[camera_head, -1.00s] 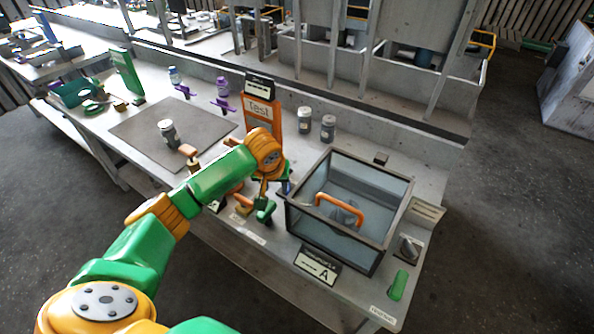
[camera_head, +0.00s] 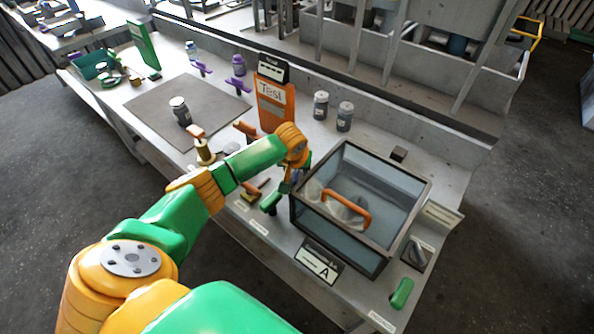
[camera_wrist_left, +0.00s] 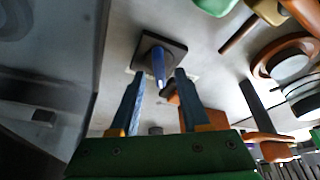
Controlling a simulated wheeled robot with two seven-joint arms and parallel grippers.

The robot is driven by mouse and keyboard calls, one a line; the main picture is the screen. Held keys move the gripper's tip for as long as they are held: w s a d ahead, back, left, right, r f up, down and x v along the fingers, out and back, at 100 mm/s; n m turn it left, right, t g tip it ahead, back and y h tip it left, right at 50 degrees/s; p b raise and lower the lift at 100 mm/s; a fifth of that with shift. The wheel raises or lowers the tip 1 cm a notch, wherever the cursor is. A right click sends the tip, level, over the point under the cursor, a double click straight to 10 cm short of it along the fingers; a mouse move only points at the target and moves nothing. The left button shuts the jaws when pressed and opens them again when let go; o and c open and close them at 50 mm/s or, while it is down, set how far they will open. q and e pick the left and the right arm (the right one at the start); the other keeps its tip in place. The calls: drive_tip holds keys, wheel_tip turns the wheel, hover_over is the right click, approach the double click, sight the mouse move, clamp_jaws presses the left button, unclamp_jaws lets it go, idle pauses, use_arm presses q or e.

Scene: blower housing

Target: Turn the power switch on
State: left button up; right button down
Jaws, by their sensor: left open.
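In the left wrist view a switch with a blue lever (camera_wrist_left: 158,66) stands on a dark square base (camera_wrist_left: 174,48) fixed to the grey bench top. My left gripper (camera_wrist_left: 158,76) is open, its two blue-grey fingers pointing at the switch. The lever shows in the gap between the fingertips; I cannot tell whether either finger touches it. In the head view my left gripper (camera_head: 291,182) is low over the bench, close to the left wall of the glass-sided box. My wrist hides the switch there. My right gripper is not in view.
The glass-sided box (camera_head: 388,259) with an orange handle (camera_head: 347,206) stands right of the gripper. An orange "Test" sign (camera_head: 275,103) and two jars (camera_head: 344,116) stand behind. A green-handled item (camera_head: 270,203) lies in front. A grey mat (camera_head: 160,105) is at left.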

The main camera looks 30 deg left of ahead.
use_arm(q)
drive_tip(key=shift+s, duration=0.1)
clamp_jaws()
drive_tip(key=shift+r, duration=0.1)
drive_tip(key=shift+r+m+h+p, duration=0.1)
drive_tip(key=shift+m+h+p, duration=0.2)
drive_tip(key=shift+m+p, duration=0.65)
drive_tip(key=m+h, duration=0.1)
drive_tip(key=m, duration=0.2)
drive_tip(key=shift+f+m+h+b, duration=0.25)
drive_tip(key=shift+m+h+b, duration=0.25)
drive_tip(key=shift+m, duration=0.75)
drive_tip(key=m+h+b, duration=0.1)
drive_tip(key=m, duration=0.2)
drive_tip(key=shift+d+b, duration=0.1)
drive_tip(key=shift+b, duration=0.3)
drive_tip(key=shift+m+h+b, duration=0.4)
drive_tip(key=shift+m+b, duration=0.15)
drive_tip(key=shift+m, duration=0.15)
